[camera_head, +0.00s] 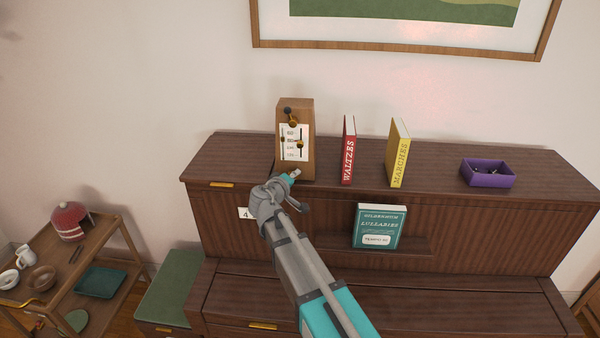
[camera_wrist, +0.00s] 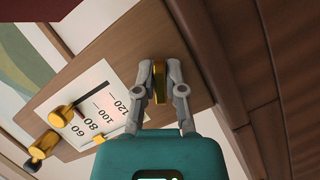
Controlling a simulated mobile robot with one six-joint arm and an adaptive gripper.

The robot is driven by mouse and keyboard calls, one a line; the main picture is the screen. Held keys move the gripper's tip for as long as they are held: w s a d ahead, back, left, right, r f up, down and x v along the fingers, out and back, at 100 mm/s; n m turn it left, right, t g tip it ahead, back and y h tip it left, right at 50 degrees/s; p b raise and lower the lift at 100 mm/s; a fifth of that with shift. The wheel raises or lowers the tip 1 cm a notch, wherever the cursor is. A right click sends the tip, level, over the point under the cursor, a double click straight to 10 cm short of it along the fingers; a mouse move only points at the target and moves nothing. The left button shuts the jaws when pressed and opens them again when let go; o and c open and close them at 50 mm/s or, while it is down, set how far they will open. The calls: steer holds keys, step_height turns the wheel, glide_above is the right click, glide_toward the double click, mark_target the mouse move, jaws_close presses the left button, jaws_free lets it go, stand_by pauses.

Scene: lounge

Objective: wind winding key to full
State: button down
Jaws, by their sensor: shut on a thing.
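The wooden metronome (camera_head: 300,112) stands upright on the left part of the piano top. Its white tempo card (camera_wrist: 98,112) carries printed numbers, with gold knobs in front of it. The small gold winding key (camera_wrist: 159,78) is low on the metronome's front, below the card. My gripper (camera_wrist: 160,92) is shut on the key, one finger on each side of it. In the head view my gripper (camera_head: 293,176) is at the metronome's foot, and the key is too small to make out there.
A red book (camera_head: 348,155) and a yellow book (camera_head: 398,155) stand right of the metronome. A purple box (camera_head: 488,180) is farther right on the piano top (camera_head: 540,185). A teal book (camera_head: 379,227) stands on the ledge below. A wooden trolley (camera_head: 60,291) is at lower left.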

steer(key=m+y+p, duration=0.1)
steer(key=m, duration=0.1)
steer(key=m+y+p, duration=0.1)
steer(key=m, duration=0.1)
steer(key=shift+w+a+r+g, duration=0.1)
steer(key=shift+a+r+g, duration=0.05)
steer(key=shift+g, duration=0.15)
steer(key=m+y+p, duration=0.1)
steer(key=m+y, duration=0.2)
steer(key=shift+m, duration=0.3)
steer(key=m+y, duration=0.1)
steer(key=m, duration=0.1)
steer(key=m+y, duration=0.1)
steer(key=shift+f+m, duration=0.2)
steer(key=shift+m, duration=0.2)
steer(key=shift+m+y+b, duration=0.7)
steer(key=shift+m+y, duration=0.3)
steer(key=shift+m, duration=0.2)
steer(key=shift+r+m+y+b, duration=0.1)
steer(key=shift+m+y+b, duration=0.35)
steer(key=shift+m, duration=0.35)
steer(key=c, duration=0.7)
jaws_free()
